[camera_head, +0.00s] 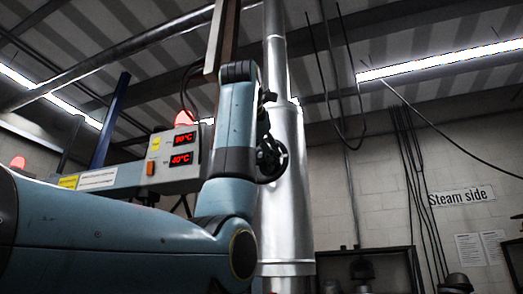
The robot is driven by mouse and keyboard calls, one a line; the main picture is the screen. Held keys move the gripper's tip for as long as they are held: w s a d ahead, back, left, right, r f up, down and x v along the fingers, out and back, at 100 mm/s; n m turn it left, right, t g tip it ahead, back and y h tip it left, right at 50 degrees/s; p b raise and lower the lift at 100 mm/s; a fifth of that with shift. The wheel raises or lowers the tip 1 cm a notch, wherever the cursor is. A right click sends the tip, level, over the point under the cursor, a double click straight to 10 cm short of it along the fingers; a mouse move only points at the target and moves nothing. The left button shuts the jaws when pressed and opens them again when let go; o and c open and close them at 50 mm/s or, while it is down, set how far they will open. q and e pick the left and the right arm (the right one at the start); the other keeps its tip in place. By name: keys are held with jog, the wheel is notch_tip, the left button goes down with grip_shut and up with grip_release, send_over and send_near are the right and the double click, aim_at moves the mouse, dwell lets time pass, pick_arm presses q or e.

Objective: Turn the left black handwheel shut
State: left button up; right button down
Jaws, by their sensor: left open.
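A black handwheel (272,158) shows just right of my left arm's upright link, in front of the shiny metal column. Its left part is hidden behind the arm. I cannot tell how far it is turned. My left arm comes in from the left, bends at the lower middle and rises past the wheel. My left gripper (268,97) shows only as a small dark part beside the upper link, above the wheel. It is open, and its fingers are mostly hidden. I cannot tell whether it touches anything. My right gripper is out of view.
A grey control box (173,154) with red temperature displays and a red lamp (184,118) stands left of the arm. The metal column (286,215) rises behind it. Cables hang at the right.

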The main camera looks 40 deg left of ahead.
pick_arm(q)
jog(key=shift+w, duration=0.1)
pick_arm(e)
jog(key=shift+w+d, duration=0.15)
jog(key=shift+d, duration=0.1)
pick_arm(q)
jog(key=c, duration=0.9)
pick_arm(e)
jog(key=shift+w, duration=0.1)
